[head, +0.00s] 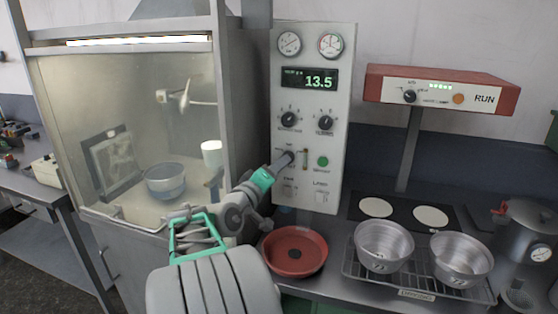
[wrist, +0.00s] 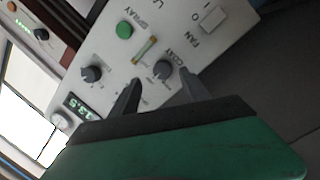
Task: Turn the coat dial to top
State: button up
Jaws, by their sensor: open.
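The coat dial (wrist: 163,68) is a dark round knob on the white control panel (wrist: 205,48), with the word COAT printed beside it in the wrist view. My gripper (wrist: 159,80) is open, its two dark fingers apart and pointing at the panel. The dial shows between and just beyond the fingertips; I cannot tell whether they touch it. In the head view my gripper (head: 284,163) reaches the lower left of the panel and largely covers the dial. The dial's exact pointer direction is unclear.
Two other knobs (head: 289,119) (head: 325,122), a green button (head: 323,161) and a 13.5 display (head: 310,78) are close by on the panel. A glass-fronted booth (head: 120,110) stands left. A red pan (head: 294,251) and two metal pots (head: 383,247) (head: 461,259) sit below right.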

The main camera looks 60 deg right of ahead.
jog(key=d, duration=0.3)
jog(key=d+p, duration=0.1)
jog(key=d, duration=0.1)
jog(key=shift+w, duration=0.3)
grip_shut()
